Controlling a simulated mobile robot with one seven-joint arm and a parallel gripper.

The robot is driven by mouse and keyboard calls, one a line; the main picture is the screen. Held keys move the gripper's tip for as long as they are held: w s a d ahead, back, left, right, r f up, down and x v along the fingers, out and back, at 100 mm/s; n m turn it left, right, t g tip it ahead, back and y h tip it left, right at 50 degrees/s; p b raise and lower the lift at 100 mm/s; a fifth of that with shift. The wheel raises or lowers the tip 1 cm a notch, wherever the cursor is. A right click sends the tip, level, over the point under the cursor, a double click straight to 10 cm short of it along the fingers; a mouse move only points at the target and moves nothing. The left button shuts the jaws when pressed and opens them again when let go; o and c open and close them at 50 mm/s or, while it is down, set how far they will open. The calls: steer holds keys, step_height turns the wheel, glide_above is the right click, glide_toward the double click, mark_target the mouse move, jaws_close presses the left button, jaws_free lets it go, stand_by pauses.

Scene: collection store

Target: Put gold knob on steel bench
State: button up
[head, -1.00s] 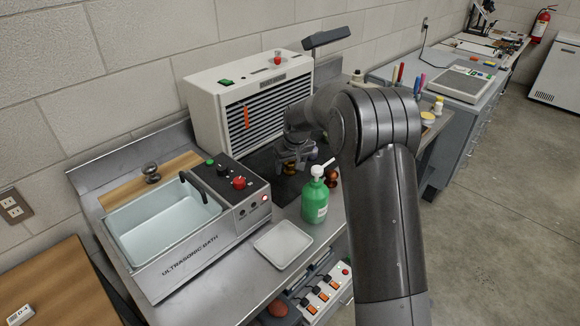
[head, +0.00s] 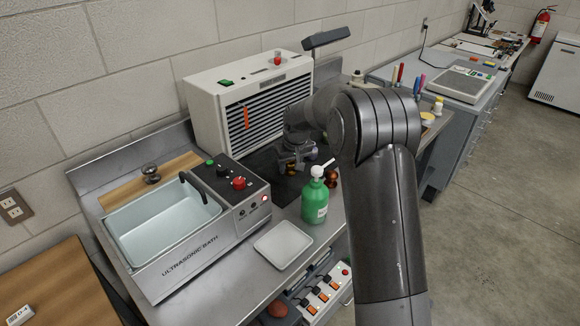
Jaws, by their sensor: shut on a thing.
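My gripper (head: 294,166) is at the back of the steel bench (head: 228,270), low over a dark mat in front of the white louvred unit. It is shut on a small gold thing, the gold knob (head: 290,168), which is mostly hidden by the fingers. I cannot tell whether the knob touches the mat or hangs just above it. The bench's bare metal shows at the front, around the white tray.
A green pump bottle (head: 315,202) and a brown-red knob (head: 331,177) stand close right of my gripper. The ultrasonic bath (head: 190,250) fills the left. A white tray (head: 283,245) lies in front. A silver knob (head: 151,173) sits on a wooden board behind the bath.

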mark_target(294, 162)
steer(key=shift+r, duration=0.1)
steer(key=shift+r, duration=0.5)
steer(key=r, duration=0.2)
steer(key=d+r, duration=0.1)
steer(key=shift+s+d+r, duration=0.1)
steer(key=shift+s+r, duration=0.05)
steer(key=shift+r, duration=0.2)
steer(key=s+d+r+m+h, duration=0.1)
steer(key=s+d+r+m, duration=0.2)
steer(key=d, duration=0.8)
steer(key=s+d+r+m, duration=0.1)
steer(key=s+d+r, duration=0.25)
steer(key=d, duration=0.65)
steer(key=s+d+r+m+h, duration=0.15)
steer(key=s+d, duration=0.25)
steer(key=d, duration=0.7)
steer(key=s+d+r+m, duration=0.1)
steer(key=s+d+m, duration=0.2)
steer(key=s+d, duration=0.5)
steer(key=s+d+r+m, duration=0.2)
steer(key=s+d+m, duration=0.2)
steer(key=s+d, duration=0.4)
steer(key=shift+s+d+r+h, duration=0.25)
steer(key=shift+s+d+h, duration=0.1)
steer(key=shift+d, duration=0.6)
steer(key=shift+w, duration=0.1)
